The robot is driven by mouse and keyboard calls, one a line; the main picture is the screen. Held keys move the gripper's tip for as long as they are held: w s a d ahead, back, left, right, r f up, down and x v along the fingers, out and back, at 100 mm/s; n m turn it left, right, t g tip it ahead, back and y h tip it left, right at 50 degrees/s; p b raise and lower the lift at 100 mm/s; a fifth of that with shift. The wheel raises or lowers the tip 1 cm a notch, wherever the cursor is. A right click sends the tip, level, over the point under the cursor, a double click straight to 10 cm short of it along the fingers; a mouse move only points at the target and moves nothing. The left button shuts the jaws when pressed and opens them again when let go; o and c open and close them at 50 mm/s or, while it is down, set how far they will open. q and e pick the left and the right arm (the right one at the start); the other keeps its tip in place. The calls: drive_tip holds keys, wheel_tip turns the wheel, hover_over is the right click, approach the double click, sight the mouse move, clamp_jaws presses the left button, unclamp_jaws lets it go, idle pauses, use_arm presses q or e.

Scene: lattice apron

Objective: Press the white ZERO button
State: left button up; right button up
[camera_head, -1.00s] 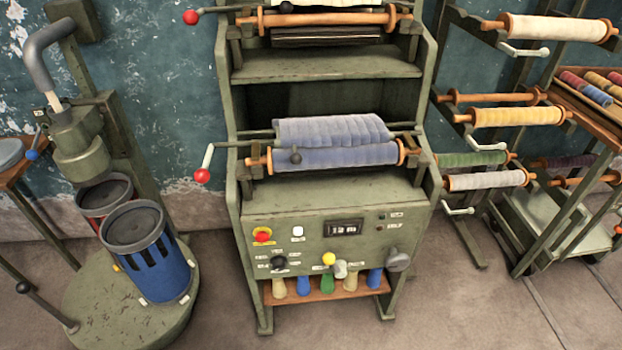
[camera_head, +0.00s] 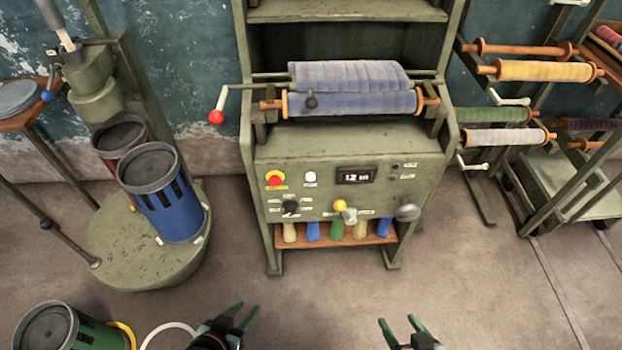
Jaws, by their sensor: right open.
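The white button (camera_head: 310,178) is on the front panel of the green machine (camera_head: 275,150), just right of the red button on its yellow plate (camera_head: 275,178) and left of the small display (camera_head: 357,176). Its label is too small to read. My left gripper (camera_head: 244,309) is at the bottom of the view, below and left of the panel, with its fingertips apart and empty. My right gripper (camera_head: 397,321) is at the bottom, below and right of the panel, open and empty. Both are well apart from the button.
A black knob (camera_head: 291,208), a yellow-topped lever (camera_head: 340,206) and a grey knob (camera_head: 408,212) are lower on the panel. A red-ended crank (camera_head: 216,117) sticks out left. A blue can (camera_head: 165,205) stands left; a green can (camera_head: 50,328) is at lower left. Floor before the machine is clear.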

use_arm(q)
clamp_jaws()
idle(1.4)
